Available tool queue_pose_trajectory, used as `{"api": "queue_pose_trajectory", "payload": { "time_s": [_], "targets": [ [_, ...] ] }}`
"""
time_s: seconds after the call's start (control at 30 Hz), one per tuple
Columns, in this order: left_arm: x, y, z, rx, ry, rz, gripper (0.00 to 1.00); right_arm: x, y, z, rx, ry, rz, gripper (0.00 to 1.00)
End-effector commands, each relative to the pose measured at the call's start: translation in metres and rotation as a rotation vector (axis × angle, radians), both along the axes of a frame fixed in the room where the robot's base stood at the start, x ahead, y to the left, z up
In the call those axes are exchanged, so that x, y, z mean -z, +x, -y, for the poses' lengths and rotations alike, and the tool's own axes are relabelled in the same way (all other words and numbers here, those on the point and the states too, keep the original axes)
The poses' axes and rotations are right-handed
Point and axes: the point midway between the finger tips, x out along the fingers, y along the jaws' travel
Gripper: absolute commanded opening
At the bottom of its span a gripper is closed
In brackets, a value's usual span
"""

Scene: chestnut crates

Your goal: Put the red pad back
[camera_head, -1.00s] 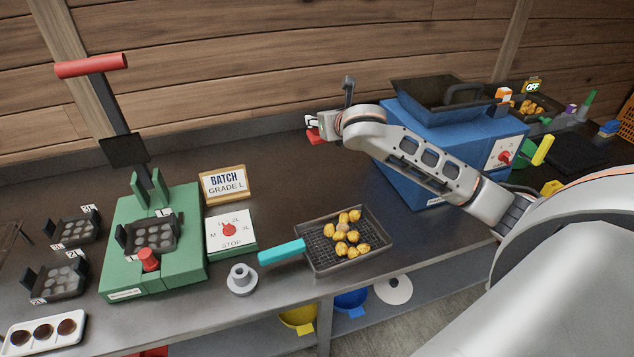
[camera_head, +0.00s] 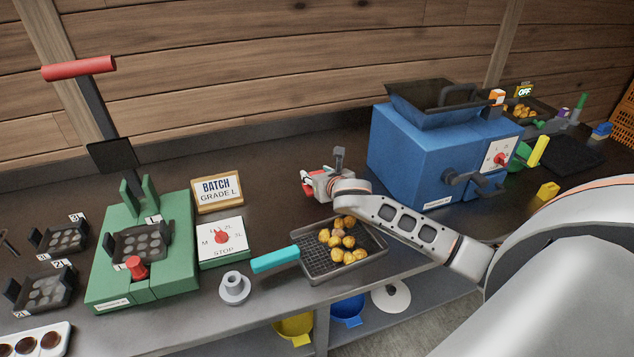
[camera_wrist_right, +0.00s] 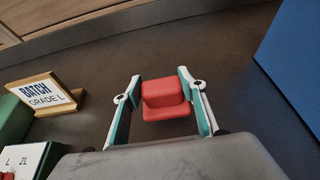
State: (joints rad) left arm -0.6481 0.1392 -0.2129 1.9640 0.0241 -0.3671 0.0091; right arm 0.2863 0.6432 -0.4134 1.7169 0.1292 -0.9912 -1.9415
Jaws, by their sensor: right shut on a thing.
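The red pad (camera_head: 306,189) is a small stepped red block. In the right wrist view the red pad (camera_wrist_right: 166,104) sits between the two fingers of my right gripper (camera_wrist_right: 160,76). In the head view my right gripper (camera_head: 309,182) is over the dark worktop, between the BATCH GRADE L sign (camera_head: 217,190) and the blue machine (camera_head: 403,158). It is shut on the pad. I cannot tell whether the pad touches the worktop. My left gripper is not in view.
The basket pan (camera_head: 320,276) of chestnuts with a teal handle lies just in front of my right gripper. The green press (camera_head: 110,262) and the STOP dial box (camera_head: 222,243) stand to the left. Dark worktop (camera_head: 275,172) is clear behind the gripper.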

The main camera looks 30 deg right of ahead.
Motion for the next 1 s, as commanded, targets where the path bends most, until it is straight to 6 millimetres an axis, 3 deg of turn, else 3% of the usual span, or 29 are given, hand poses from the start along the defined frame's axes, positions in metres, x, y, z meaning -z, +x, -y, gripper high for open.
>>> {"api": "queue_pose_trajectory", "payload": {
  "time_s": [0.13, 0.53, 0.57, 0.6, 1.0],
  "targets": [
    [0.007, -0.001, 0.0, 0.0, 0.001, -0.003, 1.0, 0.023, -0.001, 0.0, 0.001, 0.0, -0.002, 0.17],
    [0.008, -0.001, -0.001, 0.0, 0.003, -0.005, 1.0, 0.027, 0.0, 0.0, 0.001, -0.001, 0.0, 0.17],
    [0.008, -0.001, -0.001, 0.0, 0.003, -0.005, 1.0, 0.027, 0.0, 0.0, 0.001, 0.0, -0.001, 0.46],
    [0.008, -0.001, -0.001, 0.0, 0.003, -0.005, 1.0, 0.027, 0.0, 0.0, 0.001, 0.0, -0.001, 0.56],
    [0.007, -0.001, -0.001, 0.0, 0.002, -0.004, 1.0, 0.024, 0.0, 0.0, 0.0, 0.0, 0.0, 0.57]
  ]
}}
